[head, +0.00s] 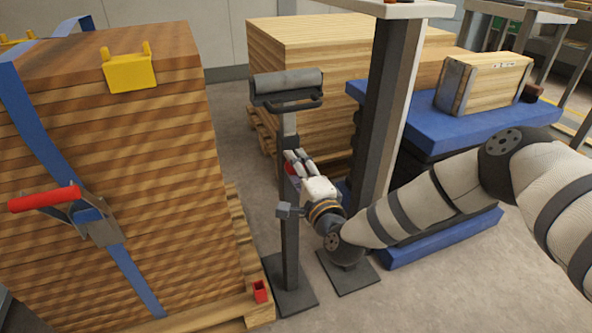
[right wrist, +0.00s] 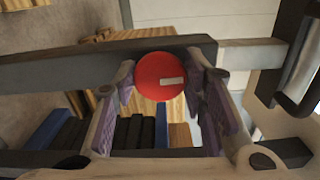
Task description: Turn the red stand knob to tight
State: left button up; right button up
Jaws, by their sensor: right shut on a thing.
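The red stand knob (right wrist: 152,82) is round and carries a pale bar mark lying nearly level, right of its centre. It sits on the side of the grey stand post (right wrist: 90,68), which runs across the right wrist view. My right gripper (right wrist: 161,80) has its purple-padded fingers on both sides of the knob and is shut on it. In the head view the right gripper (head: 293,166) reaches the upright stand post (head: 290,248) from the right, and its fingers mostly hide the knob. My left gripper is not in view.
A roller (head: 287,84) tops the stand. A strapped timber stack (head: 120,170) with a red-handled tensioner (head: 85,215) stands left. A grey column (head: 383,110) and a blue lift table (head: 450,128) bearing a wooden crate (head: 485,84) stand right. Another timber stack (head: 310,55) is behind.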

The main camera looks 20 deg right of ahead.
jog(key=shift+a+m, duration=0.1)
jog(key=shift+m, duration=0.2)
dwell(0.4)
jog(key=o, duration=1.1)
jog(key=shift+o, duration=0.2)
jog(key=shift+s, duration=0.1)
jog(key=s, duration=1.2)
jog(key=shift+d, duration=0.25)
jog(key=shift+w, duration=0.1)
